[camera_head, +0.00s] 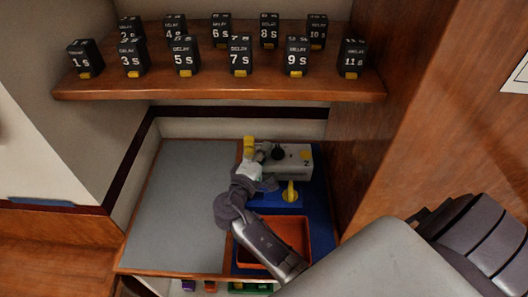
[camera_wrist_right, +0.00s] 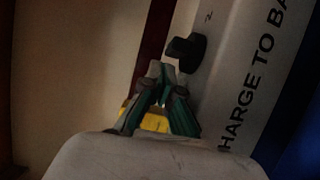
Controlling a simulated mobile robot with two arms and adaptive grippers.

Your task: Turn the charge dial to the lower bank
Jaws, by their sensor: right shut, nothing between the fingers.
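The charge dial, a small black knob (camera_head: 278,153), sits on top of a light grey box (camera_head: 300,169) at the back of the workspace. In the right wrist view the knob (camera_wrist_right: 187,50) stands on the grey face (camera_wrist_right: 235,75), beside large lettering that begins "CHARGE TO BA". My right gripper (camera_head: 259,157) is just left of the knob in the head view. In the wrist view its green-sided fingers (camera_wrist_right: 160,73) are shut and empty, with their tips close to the knob. Whether they touch it cannot be told. My left gripper is not in view.
A yellow part (camera_head: 248,146) is beside the gripper. A yellow handle (camera_head: 291,192) stands on a blue block, with an orange tray (camera_head: 303,227) nearer. A bare grey panel (camera_head: 180,205) lies left. A shelf (camera_head: 220,88) of numbered black blocks hangs above; a wooden wall (camera_head: 375,150) bounds the right.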

